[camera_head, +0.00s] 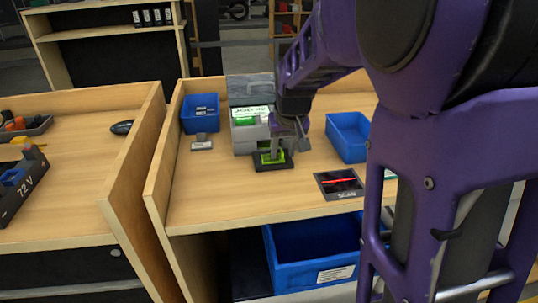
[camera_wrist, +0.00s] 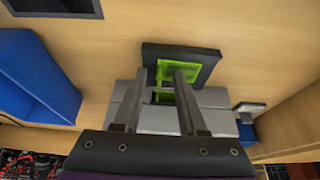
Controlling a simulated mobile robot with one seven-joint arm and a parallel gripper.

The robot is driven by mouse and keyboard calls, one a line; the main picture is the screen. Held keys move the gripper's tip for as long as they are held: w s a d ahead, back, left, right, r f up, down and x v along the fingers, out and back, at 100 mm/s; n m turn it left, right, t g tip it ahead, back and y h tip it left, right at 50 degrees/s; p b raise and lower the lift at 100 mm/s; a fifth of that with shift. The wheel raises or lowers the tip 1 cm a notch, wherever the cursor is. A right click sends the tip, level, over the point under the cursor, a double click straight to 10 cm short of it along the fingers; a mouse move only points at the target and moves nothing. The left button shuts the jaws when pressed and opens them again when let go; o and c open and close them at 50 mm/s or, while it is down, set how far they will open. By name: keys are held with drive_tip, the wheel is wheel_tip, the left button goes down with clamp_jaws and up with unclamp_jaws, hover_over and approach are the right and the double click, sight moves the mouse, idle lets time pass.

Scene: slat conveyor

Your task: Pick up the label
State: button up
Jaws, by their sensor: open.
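A yellow-green label (camera_head: 272,157) lies on a small black pad (camera_head: 262,166) in front of a grey machine (camera_head: 240,134) on the wooden bench. In the wrist view the label (camera_wrist: 193,70) shows on the black pad (camera_wrist: 208,56), partly hidden by my fingers. My gripper (camera_head: 287,151) is over the label and points down at it. In the wrist view my gripper (camera_wrist: 172,70) has its two fingers apart, with green showing between them. I cannot tell whether the fingertips touch the label or the pad.
A blue bin (camera_head: 200,113) stands behind left, with a small grey item (camera_head: 201,143) in front. Another blue bin (camera_head: 348,137) stands right. A black scan plate (camera_head: 339,184) with a red line lies front right. A large blue crate (camera_head: 313,251) sits below the bench top.

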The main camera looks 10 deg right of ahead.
clamp_jaws()
idle(0.4)
